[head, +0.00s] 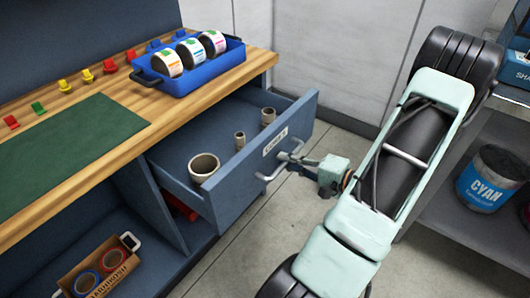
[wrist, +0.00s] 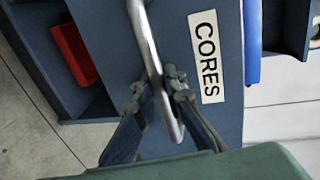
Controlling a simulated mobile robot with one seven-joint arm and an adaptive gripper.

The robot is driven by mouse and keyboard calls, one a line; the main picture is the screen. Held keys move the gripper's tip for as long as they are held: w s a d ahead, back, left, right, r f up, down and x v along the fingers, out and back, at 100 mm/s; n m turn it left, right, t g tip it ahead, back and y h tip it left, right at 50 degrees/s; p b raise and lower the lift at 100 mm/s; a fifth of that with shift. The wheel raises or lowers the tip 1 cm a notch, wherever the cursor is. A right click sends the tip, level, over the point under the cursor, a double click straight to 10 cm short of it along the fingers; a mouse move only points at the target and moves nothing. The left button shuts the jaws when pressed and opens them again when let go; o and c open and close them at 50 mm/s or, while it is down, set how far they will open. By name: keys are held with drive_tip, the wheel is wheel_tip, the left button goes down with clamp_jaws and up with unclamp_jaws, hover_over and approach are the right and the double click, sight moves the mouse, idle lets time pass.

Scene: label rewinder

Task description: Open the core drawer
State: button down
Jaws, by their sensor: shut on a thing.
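The core drawer (head: 234,163) is pulled well out from under the wooden bench in the head view. Its front carries a label reading CORES, which also shows in the wrist view (wrist: 207,57). Several cardboard core rings, such as the large one (head: 204,168), stand inside it. The drawer's metal bar handle (head: 268,176) is on its front; it also shows in the wrist view (wrist: 148,45). My gripper (head: 293,159) is at the handle, and in the wrist view its fingers (wrist: 164,88) are shut around the bar.
A blue tray (head: 205,74) with label rolls stands on the bench (head: 105,172). Below, an open shelf holds a box with tape rolls (head: 100,266). A grey shelf at right holds a CYAN tin (head: 490,180). Floor (head: 262,240) is clear in front of the drawer.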

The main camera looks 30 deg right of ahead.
drive_tip(key=f+b+v, duration=0.1)
drive_tip(key=f+v, duration=0.1)
drive_tip(key=v, duration=0.9)
drive_tip(key=shift+s+f+b, duration=0.15)
drive_tip(key=shift+s+b, duration=0.2)
drive_tip(key=c, duration=2)
unclamp_jaws()
drive_tip(key=shift+d, duration=0.1)
drive_tip(key=v, duration=1.2)
